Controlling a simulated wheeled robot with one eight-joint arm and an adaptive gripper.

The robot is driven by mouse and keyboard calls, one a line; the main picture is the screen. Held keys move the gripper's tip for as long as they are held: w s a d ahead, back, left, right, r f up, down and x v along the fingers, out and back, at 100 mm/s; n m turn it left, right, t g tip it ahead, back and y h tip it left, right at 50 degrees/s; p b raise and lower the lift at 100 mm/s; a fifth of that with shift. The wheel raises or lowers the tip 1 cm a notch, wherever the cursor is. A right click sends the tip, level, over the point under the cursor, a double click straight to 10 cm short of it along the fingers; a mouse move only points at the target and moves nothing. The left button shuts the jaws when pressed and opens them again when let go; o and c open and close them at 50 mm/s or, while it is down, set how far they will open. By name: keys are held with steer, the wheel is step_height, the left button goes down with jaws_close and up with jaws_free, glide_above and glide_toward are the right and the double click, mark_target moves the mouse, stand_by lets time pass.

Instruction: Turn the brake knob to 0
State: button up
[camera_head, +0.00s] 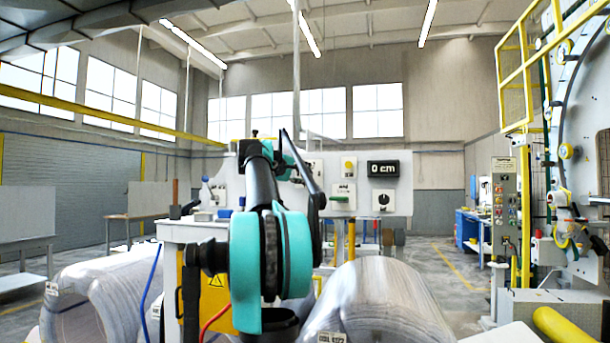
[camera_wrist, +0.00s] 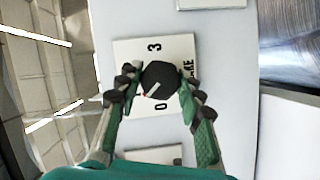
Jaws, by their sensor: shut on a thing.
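In the wrist view the black brake knob (camera_wrist: 160,76) sits on a pale plate (camera_wrist: 125,52) marked "3", "0" and letters ending in "KE". My gripper (camera_wrist: 159,80) has its two green and dark fingers on either side of the knob, shut on it. The knob's light pointer mark, with a red bit, points to the lower left in this view, near the "0" but not squarely at it. In the head view my teal and black arm reaches toward the pale control panel (camera_head: 408,202); my fingers and the gripped knob cannot be made out there.
A "0 cm" display (camera_head: 383,169) and another plate with a black knob (camera_head: 384,201) are on the panel. A yellow-railed machine (camera_head: 525,90) stands at right.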

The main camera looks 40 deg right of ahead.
steer(key=n+h, duration=0.1)
steer(key=n, duration=0.3)
steer(key=shift+f+h, duration=0.15)
steer(key=shift+h, duration=0.25)
steer(key=n+t, duration=0.1)
steer(key=n, duration=0.1)
steer(key=n+h, duration=0.1)
steer(key=n, duration=0.2)
steer(key=shift+t, duration=0.4)
steer(key=o, duration=1.1)
steer(key=shift+o, duration=0.2)
steer(key=v, duration=1.2)
steer(key=shift+f, duration=0.35)
